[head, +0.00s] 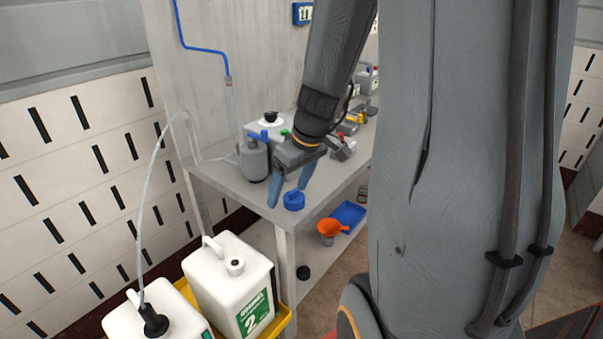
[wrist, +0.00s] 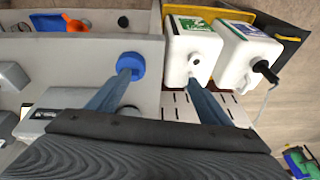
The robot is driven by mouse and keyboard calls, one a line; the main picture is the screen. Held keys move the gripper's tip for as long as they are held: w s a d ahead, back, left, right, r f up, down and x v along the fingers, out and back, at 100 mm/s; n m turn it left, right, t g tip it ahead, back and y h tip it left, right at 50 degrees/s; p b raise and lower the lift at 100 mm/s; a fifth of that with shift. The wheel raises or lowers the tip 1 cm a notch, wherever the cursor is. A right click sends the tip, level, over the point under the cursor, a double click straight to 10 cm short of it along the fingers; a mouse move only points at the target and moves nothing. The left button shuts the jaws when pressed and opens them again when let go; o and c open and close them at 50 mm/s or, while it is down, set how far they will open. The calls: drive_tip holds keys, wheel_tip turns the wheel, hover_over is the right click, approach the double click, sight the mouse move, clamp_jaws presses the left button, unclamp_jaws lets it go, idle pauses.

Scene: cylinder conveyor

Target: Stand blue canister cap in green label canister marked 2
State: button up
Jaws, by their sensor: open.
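The blue canister cap (head: 293,200) appears to lie on the grey table near its front edge. It also shows in the wrist view (wrist: 131,64), at the tip of the left-hand finger; whether they touch I cannot tell. My gripper (head: 289,193) is open, pointing down over the table's front corner, with nothing seen between its blue fingers. The gripper also shows in the wrist view (wrist: 160,80). The white canister with the green label marked 2 (head: 230,285) stands below the table corner, its round neck (head: 235,266) on top. It also shows in the wrist view (wrist: 190,42).
A second white canister (head: 155,318) with a black fitting and hose stands beside it in a yellow tray (head: 283,318). A grey bottle (head: 254,160) stands on the table close to my gripper. An orange funnel (head: 331,229) and blue tray (head: 349,214) are lower down.

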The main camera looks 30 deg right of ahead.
sight(294, 191)
drive_tip(key=shift+n+t, duration=0.5)
drive_tip(key=d, duration=0.1)
drive_tip(key=w+d, duration=0.1)
drive_tip(key=d, duration=0.1)
drive_tip(key=w+d, duration=0.1)
drive_tip(key=d, duration=0.1)
drive_tip(key=shift+w+d+r, duration=0.1)
drive_tip(key=shift+w+r, duration=0.15)
drive_tip(key=shift+r, duration=0.05)
drive_tip(key=shift+x, duration=3.75)
drive_tip(key=c, duration=1.2)
drive_tip(key=shift+o, duration=0.2)
drive_tip(key=shift+r+p, duration=0.8)
drive_tip(key=shift+r, duration=0.7)
